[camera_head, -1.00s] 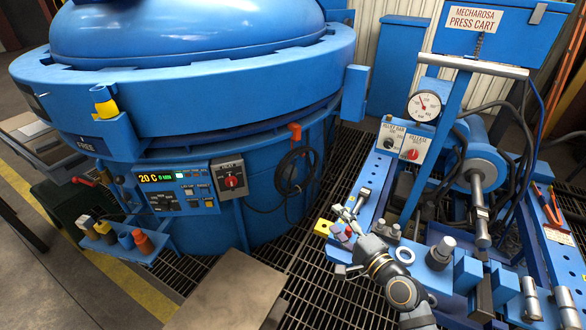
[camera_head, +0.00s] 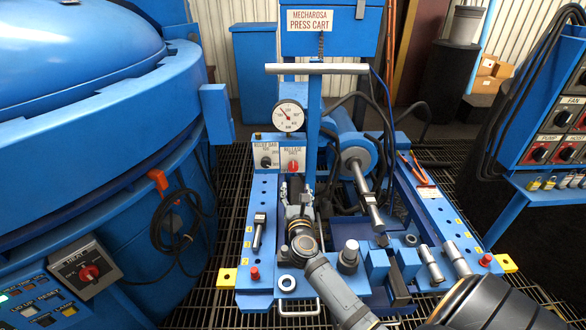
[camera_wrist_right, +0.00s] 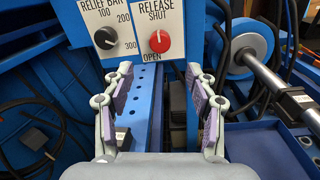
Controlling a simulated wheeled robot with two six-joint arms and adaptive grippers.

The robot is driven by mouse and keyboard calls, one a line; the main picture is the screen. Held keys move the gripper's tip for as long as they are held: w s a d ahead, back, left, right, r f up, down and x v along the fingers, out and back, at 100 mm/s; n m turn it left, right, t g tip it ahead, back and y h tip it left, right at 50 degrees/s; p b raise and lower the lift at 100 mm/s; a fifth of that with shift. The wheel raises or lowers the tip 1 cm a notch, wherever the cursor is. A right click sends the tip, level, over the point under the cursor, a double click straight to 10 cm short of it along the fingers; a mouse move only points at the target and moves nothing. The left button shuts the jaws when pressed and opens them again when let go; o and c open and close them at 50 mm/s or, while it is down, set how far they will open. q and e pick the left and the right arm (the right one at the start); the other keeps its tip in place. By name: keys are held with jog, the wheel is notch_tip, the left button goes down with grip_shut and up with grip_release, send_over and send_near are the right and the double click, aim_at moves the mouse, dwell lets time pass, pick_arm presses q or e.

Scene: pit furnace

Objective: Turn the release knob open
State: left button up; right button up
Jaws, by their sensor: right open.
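The red release knob (camera_wrist_right: 160,41) sits on a white plate marked SHUT above it and OPEN below. Its white mark appears to point up toward SHUT. In the head view the knob (camera_head: 293,167) is on the press cart, below the round gauge. My right gripper (camera_head: 297,186) is in front of and just below the knob. In the wrist view the right gripper (camera_wrist_right: 159,88) is open and empty, its purple-padded fingers spread to either side below the knob, apart from it. My left gripper is not in view.
The black relief knob (camera_wrist_right: 105,38) is left of the release knob. The pressure gauge (camera_head: 289,116) stands above both. A blue cylinder (camera_head: 356,160) with a metal rod is to the right. The large blue furnace (camera_head: 90,130) fills the left side.

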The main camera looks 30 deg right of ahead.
aim_at(293, 169)
jog(key=b+x, duration=0.1)
jog(key=x, duration=0.8)
jog(key=shift+w+d+f, duration=0.1)
jog(key=shift+w, duration=0.15)
jog(key=shift+w+d, duration=0.2)
jog(key=shift+w, duration=0.15)
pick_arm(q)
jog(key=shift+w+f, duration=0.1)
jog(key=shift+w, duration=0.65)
pick_arm(e)
jog(key=c, duration=1.1)
